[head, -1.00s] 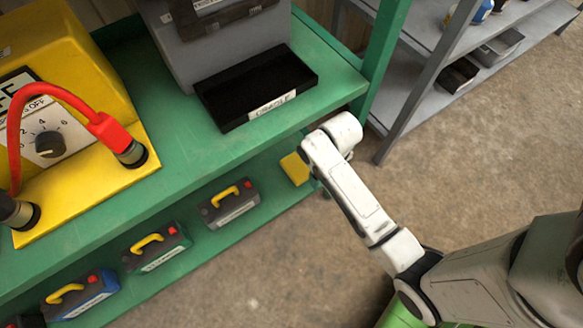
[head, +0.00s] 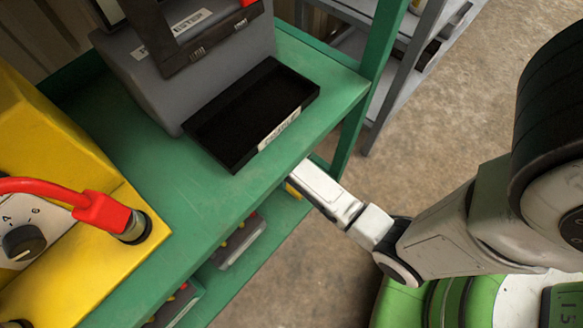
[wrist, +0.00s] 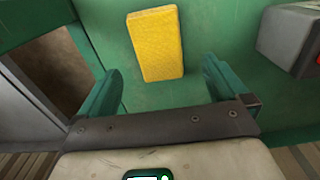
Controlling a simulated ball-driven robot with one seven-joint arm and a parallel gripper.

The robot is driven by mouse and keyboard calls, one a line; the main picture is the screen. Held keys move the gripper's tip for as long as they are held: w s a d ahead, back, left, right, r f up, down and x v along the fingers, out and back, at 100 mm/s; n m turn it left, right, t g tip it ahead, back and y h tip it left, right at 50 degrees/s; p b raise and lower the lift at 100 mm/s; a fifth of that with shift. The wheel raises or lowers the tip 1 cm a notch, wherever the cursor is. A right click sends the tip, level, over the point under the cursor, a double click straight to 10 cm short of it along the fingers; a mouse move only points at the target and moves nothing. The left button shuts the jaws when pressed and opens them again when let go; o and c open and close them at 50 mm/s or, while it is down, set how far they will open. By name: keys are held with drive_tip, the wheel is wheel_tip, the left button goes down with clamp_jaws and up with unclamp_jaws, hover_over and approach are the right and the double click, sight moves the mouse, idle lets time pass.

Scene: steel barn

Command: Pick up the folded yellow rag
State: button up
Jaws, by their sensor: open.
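The folded yellow rag (wrist: 156,44) lies flat on the green lower shelf (wrist: 232,40) in the wrist view, just beyond my fingers and roughly between their lines. My gripper (wrist: 162,84) is open, with its two green fingers spread wide and nothing between them. In the head view only a small yellow bit of the rag (head: 292,190) shows beside my arm, under the upper shelf's edge. My gripper is hidden in the head view, beneath the upper shelf.
A grey case (wrist: 290,38) stands on the lower shelf to the right of the rag. A green post (head: 368,95) rises near my arm.

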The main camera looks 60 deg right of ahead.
wheel_tip(320, 180, down, 7)
drive_tip(key=b, duration=0.4)
drive_tip(key=shift+d+f, duration=0.1)
drive_tip(key=shift+f, duration=0.05)
drive_tip(key=shift+c, duration=0.2)
drive_tip(key=c, duration=1.1)
